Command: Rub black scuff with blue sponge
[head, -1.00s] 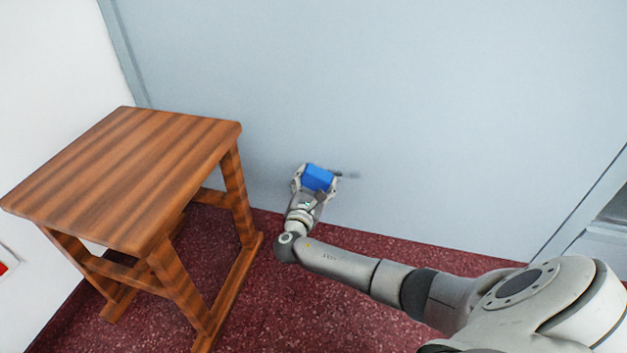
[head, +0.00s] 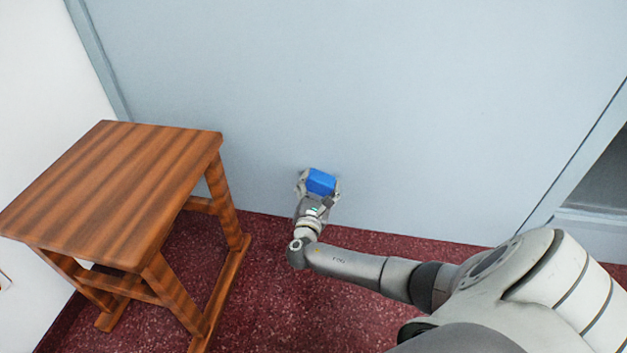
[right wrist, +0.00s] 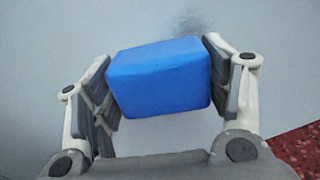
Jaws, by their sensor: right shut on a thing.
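The blue sponge (head: 321,181) is held at the low part of the pale grey-blue wall panel (head: 400,120). My right gripper (head: 319,188) is shut on it, with one finger on each side, as the right wrist view also shows on the sponge (right wrist: 160,78). The sponge's far face is at or very close to the panel; I cannot tell how firmly it touches. A faint dark smudge, the black scuff (right wrist: 203,17), shows on the panel just beyond the sponge in the right wrist view. In the head view I cannot make out the scuff. My left gripper is not in view.
A striped wooden table (head: 115,185) stands to the left of my right arm, against the corner. The speckled red floor (head: 260,310) is clear between its legs and my arm. A recess (head: 600,180) shows at the right edge.

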